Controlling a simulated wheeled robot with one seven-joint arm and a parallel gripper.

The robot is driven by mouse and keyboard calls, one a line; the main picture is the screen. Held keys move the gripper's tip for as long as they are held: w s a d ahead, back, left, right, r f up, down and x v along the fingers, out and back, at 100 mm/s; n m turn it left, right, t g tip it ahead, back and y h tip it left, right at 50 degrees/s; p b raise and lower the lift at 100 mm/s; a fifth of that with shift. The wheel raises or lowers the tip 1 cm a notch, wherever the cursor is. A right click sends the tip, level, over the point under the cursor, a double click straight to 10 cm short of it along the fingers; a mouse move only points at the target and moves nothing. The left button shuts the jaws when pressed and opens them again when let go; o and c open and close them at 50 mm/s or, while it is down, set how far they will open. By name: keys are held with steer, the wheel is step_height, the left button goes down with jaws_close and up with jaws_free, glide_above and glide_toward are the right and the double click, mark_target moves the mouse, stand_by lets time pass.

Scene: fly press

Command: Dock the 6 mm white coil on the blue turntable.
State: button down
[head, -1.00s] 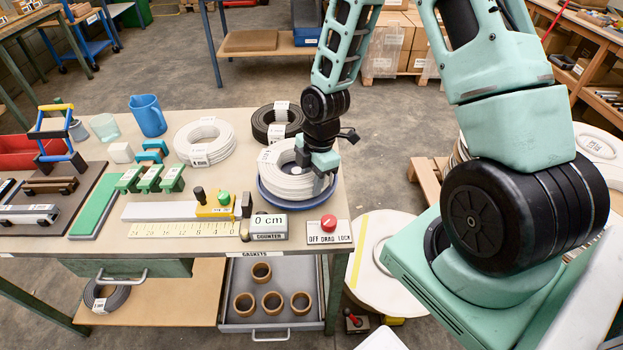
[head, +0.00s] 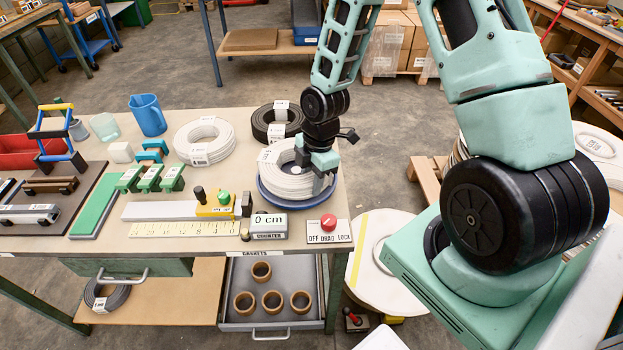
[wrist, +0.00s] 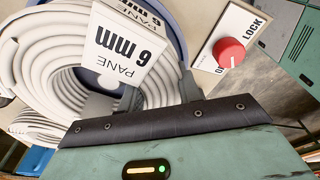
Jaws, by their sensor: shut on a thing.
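The 6 mm white coil (head: 286,160) sits on or just over the blue turntable (head: 275,200) at the table's right end; the blue rim shows around its lower edge. In the wrist view the coil (wrist: 45,60) fills the left side, and its tag (wrist: 122,45) reads "PANE 6 mm". My gripper (head: 317,182) is at the coil's right side, shut on its wound ring. In the wrist view a strip of the blue turntable (wrist: 88,78) shows through the coil's middle. Whether the coil fully rests on the turntable is hard to tell.
A drag lock panel with a red knob (head: 328,222) and a "0 cm" counter (head: 268,226) stand close in front of the turntable. Another white coil (head: 205,141) lies to the left, and a black coil (head: 277,122) lies behind. A yellow length rule (head: 185,230) lies left of the counter.

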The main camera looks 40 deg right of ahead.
steer(key=shift+f+b, duration=0.35)
steer(key=shift+f, duration=0.15)
steer(key=c, duration=1.3)
jaws_free()
steer(key=shift+o, duration=0.2)
steer(key=r+p, duration=0.3)
steer(key=d+r+p, duration=0.1)
steer(key=r+p, duration=0.6)
steer(key=r, duration=0.1)
steer(key=shift+s+d+p, duration=0.1)
steer(key=shift+d+p, duration=0.2)
steer(key=shift+d, duration=0.05)
